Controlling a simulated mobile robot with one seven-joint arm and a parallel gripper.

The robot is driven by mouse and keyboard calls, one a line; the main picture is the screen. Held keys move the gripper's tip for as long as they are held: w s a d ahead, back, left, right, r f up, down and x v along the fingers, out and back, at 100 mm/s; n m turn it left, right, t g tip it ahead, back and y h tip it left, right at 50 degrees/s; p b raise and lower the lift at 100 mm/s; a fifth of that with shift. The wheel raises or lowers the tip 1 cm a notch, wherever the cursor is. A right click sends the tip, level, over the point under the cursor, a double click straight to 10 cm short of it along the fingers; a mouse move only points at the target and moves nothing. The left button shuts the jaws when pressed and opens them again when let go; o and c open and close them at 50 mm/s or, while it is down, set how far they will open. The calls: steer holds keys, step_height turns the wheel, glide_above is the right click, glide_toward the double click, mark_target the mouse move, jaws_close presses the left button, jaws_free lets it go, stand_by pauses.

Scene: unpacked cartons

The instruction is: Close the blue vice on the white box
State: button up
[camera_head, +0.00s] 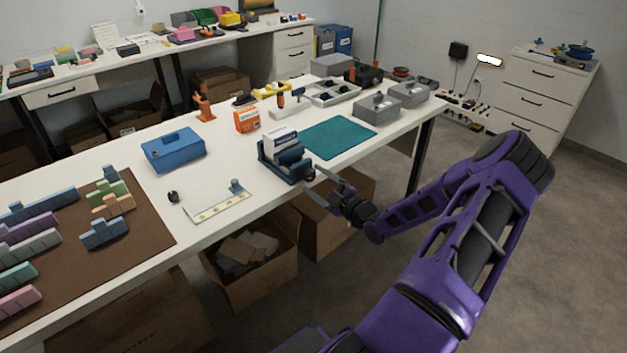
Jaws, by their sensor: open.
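The blue vice (294,172) stands near the front edge of the white table, dark blue, with its front end toward my arm. The white box (279,138) stands upright between or just behind its jaws; whether the jaws touch it I cannot tell. My gripper (317,186) is open, at the table's front edge just to the right of and in front of the vice. Its fingers point toward the vice's front end. A vice handle is not clearly visible, and contact between the fingers and the vice cannot be made out.
A green mat (338,137) lies right of the vice. An orange box (247,119) stands behind it, and a blue case (173,149) lies to the left. An L-shaped ruler (217,207) lies left of the vice. Open cartons (259,284) stand on the floor below the table edge.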

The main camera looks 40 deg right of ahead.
steer(key=shift+w, duration=0.7)
jaws_close()
